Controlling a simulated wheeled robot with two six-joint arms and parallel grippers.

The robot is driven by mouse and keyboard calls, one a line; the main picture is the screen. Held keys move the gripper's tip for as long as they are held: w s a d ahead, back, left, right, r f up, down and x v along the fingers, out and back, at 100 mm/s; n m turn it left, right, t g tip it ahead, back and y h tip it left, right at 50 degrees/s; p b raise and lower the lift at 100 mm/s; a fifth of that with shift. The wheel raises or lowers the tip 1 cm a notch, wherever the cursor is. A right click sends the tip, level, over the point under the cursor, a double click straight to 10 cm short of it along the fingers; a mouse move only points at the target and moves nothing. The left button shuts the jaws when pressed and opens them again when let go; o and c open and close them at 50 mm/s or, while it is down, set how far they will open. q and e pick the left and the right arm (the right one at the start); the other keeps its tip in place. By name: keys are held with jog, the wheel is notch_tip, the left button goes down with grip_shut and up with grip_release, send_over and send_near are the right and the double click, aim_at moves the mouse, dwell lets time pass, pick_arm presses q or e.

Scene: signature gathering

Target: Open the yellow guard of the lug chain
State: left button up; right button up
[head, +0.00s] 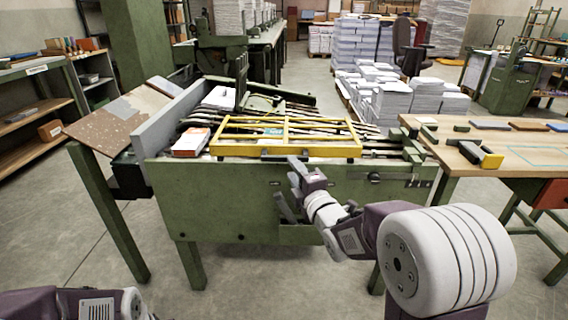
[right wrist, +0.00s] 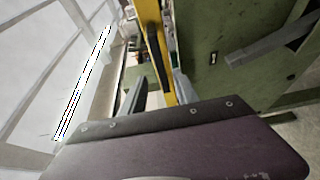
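The yellow guard (head: 286,133) is an open rectangular frame of bars lying about level over the lug chain (head: 376,145) on the green machine (head: 235,195). My right gripper (head: 298,168) is at the front of the machine, just below the middle of the guard's front rail. In the right wrist view a yellow bar (right wrist: 158,55) runs between the two fingers (right wrist: 160,92), with a visible gap to the dark left finger. The right finger appears close to the bar; contact cannot be told. Part of my left arm shows at the bottom left, without its gripper.
An orange-and-white pack (head: 191,142) lies left of the guard. A wooden bench (head: 490,150) with a yellow-and-black tool (head: 481,153) adjoins on the right. Paper stacks (head: 390,105) stand behind. A grey lever (head: 285,208) hangs on the machine's front near my gripper. The floor left is clear.

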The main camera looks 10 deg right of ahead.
aim_at(285, 156)
jog(key=w, duration=0.2)
jog(key=w+b, duration=0.1)
jog(key=w, duration=0.3)
jog(key=shift+w+a+f+b, duration=0.15)
jog(key=shift+w+a+b, duration=0.1)
jog(key=shift+a+b, duration=0.1)
jog(key=shift+w, duration=0.35)
grip_shut()
dwell(0.6)
